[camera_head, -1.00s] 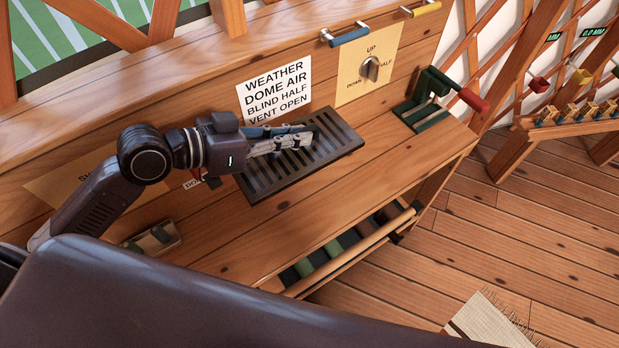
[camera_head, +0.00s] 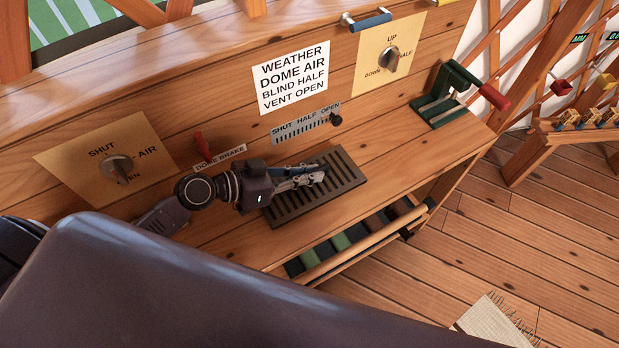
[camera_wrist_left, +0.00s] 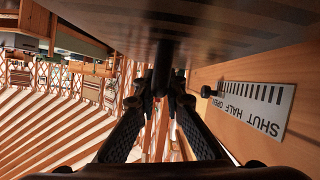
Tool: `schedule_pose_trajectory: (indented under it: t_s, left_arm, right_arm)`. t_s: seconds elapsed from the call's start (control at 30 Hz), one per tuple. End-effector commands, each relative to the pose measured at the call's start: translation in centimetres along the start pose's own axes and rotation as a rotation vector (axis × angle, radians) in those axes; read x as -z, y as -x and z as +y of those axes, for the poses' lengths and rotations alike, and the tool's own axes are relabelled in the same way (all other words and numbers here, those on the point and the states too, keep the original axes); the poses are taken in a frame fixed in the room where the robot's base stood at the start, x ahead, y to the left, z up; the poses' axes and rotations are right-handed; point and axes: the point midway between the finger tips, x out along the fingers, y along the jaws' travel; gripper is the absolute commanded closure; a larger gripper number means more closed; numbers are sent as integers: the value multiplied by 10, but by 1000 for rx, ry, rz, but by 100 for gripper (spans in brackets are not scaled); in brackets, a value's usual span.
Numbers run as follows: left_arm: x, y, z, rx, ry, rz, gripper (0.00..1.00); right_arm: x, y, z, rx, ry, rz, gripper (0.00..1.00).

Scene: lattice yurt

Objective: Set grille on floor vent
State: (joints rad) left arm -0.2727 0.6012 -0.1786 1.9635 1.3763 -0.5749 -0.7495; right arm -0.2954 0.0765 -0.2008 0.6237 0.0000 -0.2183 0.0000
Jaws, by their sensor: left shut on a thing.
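The grille is a dark slatted plate (camera_head: 338,196), low over the wooden bench top (camera_head: 400,150) in the head view. My left gripper (camera_head: 312,176) is over it, shut on a short dark post on the plate (camera_wrist_left: 167,62). In the left wrist view the plate's dark face fills the top (camera_wrist_left: 225,18), and the post runs down from it between the fingers. I cannot tell whether the grille touches the bench. No vent opening shows. My right gripper is not in view.
The back panel holds a SHUT HALF OPEN slider label (camera_head: 305,124), a weather sign (camera_head: 291,77), a SHUT/AIR dial plate (camera_head: 107,160) and an UP/DOWN dial plate (camera_head: 390,55). A green lever unit (camera_head: 440,100) with a red handle stands on the bench right of the grille.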

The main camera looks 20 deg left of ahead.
Motion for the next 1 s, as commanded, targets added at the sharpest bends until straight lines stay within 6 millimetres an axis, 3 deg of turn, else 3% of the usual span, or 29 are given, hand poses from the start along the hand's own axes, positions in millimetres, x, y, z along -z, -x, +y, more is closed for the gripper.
schedule_pose_trajectory:
  t_s: [0.13, 0.57, 0.6, 0.73, 1.0]
  left_arm:
    - [-17, -8, -4, 2, 1, 3, 100]
    - [-22, -10, -6, 1, -2, 3, 100]
    - [-22, -9, -5, 1, -1, 1, 87]
    - [-22, -9, -5, 1, -1, 1, 73]
    - [-21, -9, -5, 1, 0, 1, 73]
  right_arm:
    - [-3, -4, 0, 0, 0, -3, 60]
    - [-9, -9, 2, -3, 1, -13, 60]
    - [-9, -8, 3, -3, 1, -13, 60]
    - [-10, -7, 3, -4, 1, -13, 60]
    - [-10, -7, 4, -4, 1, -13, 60]
